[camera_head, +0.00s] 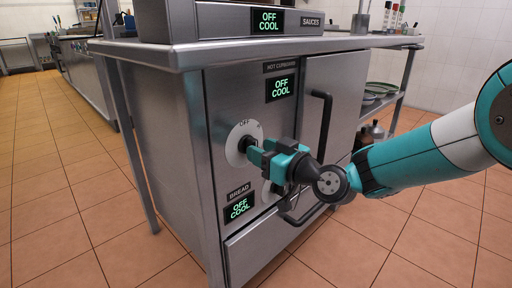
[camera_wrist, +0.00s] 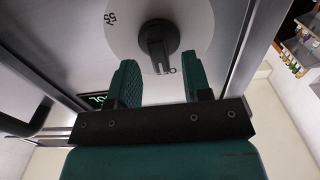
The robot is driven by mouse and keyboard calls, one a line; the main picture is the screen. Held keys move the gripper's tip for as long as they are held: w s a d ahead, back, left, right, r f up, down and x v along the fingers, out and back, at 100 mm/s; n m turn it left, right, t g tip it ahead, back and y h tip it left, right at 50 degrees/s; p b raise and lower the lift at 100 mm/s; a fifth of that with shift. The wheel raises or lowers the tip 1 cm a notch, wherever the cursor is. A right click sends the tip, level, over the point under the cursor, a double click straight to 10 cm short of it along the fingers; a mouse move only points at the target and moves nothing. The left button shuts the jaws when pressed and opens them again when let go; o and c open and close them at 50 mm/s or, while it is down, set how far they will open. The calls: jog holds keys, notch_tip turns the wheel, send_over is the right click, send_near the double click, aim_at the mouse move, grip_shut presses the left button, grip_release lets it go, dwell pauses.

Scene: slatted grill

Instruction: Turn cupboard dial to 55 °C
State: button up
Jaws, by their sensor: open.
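The cupboard dial is a white disc (camera_head: 235,158) with a black knob (camera_wrist: 158,42) on the steel front. In the wrist view its disc (camera_wrist: 122,28) shows a "55" mark at the upper left. The knob's bar points down, by a partly cut-off mark; the head view shows "OFF" at the disc's top. The "HOT CUPBOARD" display (camera_head: 281,88) reads "OFF COOL". My gripper (camera_wrist: 161,78) is open and empty, its two teal fingers to either side of the knob's lower end. My gripper (camera_head: 256,151) hides part of the dial in the head view; contact cannot be told.
A vertical black door handle (camera_head: 322,135) stands right of the dial. A second dial below is mostly hidden by my gripper. The "BREAD" display (camera_head: 239,207) reads "OFF COOL". The "SAUCES" display (camera_head: 268,20) is above the counter edge (camera_head: 300,42). The tiled floor at left is clear.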

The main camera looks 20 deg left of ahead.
jog(key=shift+x, duration=1.35)
grip_shut()
